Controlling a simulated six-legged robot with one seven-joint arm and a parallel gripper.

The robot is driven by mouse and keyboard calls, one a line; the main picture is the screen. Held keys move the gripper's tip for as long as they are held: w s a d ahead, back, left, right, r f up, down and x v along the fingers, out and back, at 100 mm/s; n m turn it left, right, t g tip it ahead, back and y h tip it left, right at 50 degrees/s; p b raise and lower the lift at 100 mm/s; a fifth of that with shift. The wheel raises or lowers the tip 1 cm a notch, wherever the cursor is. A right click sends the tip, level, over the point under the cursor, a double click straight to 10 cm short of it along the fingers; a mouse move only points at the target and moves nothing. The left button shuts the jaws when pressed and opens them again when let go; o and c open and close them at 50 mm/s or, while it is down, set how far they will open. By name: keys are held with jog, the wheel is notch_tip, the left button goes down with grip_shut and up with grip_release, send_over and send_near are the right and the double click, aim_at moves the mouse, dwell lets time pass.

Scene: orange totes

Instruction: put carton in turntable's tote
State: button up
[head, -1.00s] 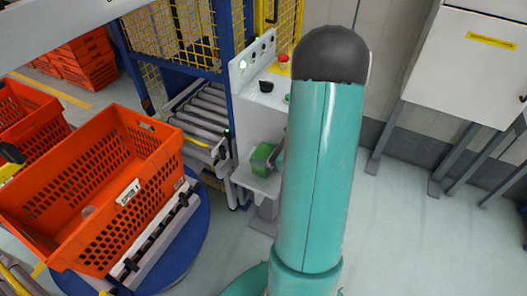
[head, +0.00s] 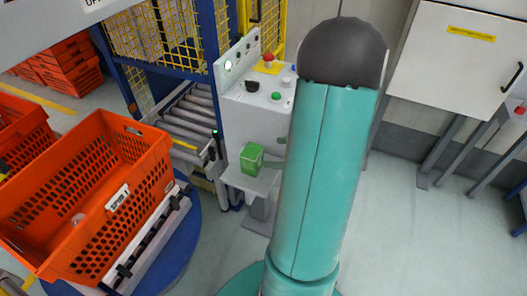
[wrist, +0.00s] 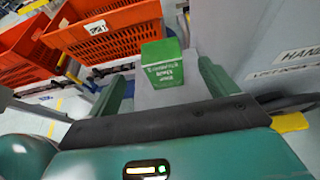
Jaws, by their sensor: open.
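The green carton (head: 252,158) stands on a small light shelf (head: 250,180) under the control box, left of my arm. In the wrist view the carton (wrist: 163,70) shows white print and appears between the fingers of my gripper (wrist: 162,72). My gripper is open; I cannot tell whether the carton is inside the jaws or just beyond them. In the head view my arm hides most of the gripper. The turntable's orange tote (head: 150,178) stands at the left on the blue round turntable (head: 184,245). A small pale item lies inside it.
A control box (head: 262,112) with buttons rises behind the carton. A roller conveyor (head: 190,125) and yellow mesh fence (head: 160,40) lie behind. Another orange tote (head: 22,130) is at the far left. A white cabinet (head: 455,75) stands at the right; floor before it is clear.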

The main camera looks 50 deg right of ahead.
jog(key=a+r+n+g+h, duration=0.1)
jog(key=a+r+n+g, duration=0.1)
jog(key=a+r+n, duration=0.4)
jog(key=s+a+r+n+g+h, duration=0.1)
jog(key=a+r+n, duration=0.4)
jog(key=a+n, duration=0.9)
jog(key=s+a+r+n+g+h, duration=0.1)
jog(key=a+r+n+g, duration=0.3)
jog(key=a+n, duration=0.6)
notch_tip(320, 180, up, 3)
jog(key=shift+s+a+f+n+h, duration=0.15)
jog(key=shift+s+n+h, duration=0.1)
jog(key=shift+n+h, duration=0.4)
jog(key=shift+a+r+n, duration=0.15)
jog(key=shift+r+n, duration=0.2)
jog(key=shift+r, duration=0.05)
jog(key=shift+c, duration=1.2)
jog(key=shift+w, duration=0.15)
